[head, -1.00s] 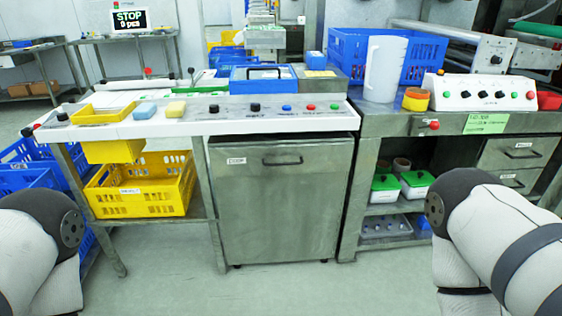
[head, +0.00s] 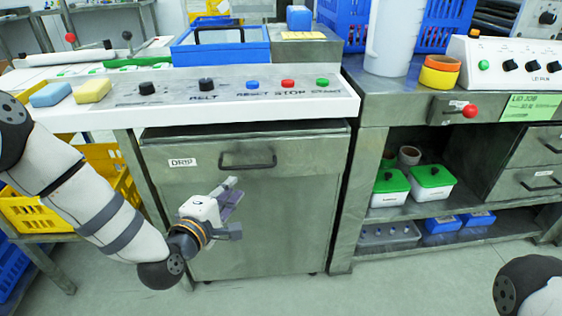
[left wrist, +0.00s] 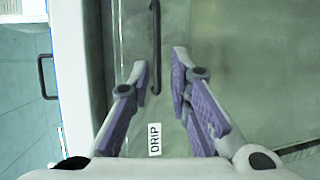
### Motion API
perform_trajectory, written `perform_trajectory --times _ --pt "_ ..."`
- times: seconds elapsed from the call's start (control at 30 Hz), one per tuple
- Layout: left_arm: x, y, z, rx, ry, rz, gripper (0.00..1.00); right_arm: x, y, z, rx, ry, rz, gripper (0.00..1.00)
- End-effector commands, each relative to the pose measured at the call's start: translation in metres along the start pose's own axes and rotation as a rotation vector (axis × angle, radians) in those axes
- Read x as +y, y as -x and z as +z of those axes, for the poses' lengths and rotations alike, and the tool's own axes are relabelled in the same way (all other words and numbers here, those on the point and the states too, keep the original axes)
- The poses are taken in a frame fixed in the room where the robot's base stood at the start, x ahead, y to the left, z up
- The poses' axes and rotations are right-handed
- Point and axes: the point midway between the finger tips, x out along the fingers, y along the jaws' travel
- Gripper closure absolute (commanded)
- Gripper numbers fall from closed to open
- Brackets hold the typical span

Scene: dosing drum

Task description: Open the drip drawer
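The drip drawer (head: 200,177) is a grey metal front with a white DRIP label (head: 182,162) and a dark bar handle (head: 248,162). It looks closed, under the white control counter. My left gripper (head: 234,205) is in front of the drawer front, a little below and left of the handle in the head view. In the left wrist view, the gripper (left wrist: 160,64) is open and empty. The handle (left wrist: 156,45) shows between and beyond its fingertips, and the label (left wrist: 154,139) shows nearer the palm. No contact with the handle is visible. My right gripper is out of view.
The counter edge (head: 240,115) overhangs the drawer. A yellow crate (head: 45,212) stands on the shelf at left. The grey bench (head: 345,215) at right holds green-lidded boxes (head: 432,178) on its shelves. The floor in front is clear.

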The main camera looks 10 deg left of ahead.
Motion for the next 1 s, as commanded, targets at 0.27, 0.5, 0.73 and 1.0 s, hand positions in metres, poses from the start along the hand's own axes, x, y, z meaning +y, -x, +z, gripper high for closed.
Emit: perform_trajectory --times 0.27,0.5,0.73,1.0 --pt "0.002 -0.055 0.000 0.000 0.004 0.010 0.82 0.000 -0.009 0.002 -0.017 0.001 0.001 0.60" --pt "0.001 -0.106 0.000 0.001 0.004 0.005 0.82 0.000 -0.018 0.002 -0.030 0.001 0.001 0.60" --pt "0.003 -0.121 0.000 0.001 0.006 0.005 0.82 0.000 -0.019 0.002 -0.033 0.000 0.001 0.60" --pt "0.003 -0.120 0.000 0.000 0.005 0.005 1.00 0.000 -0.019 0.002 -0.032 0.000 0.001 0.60"
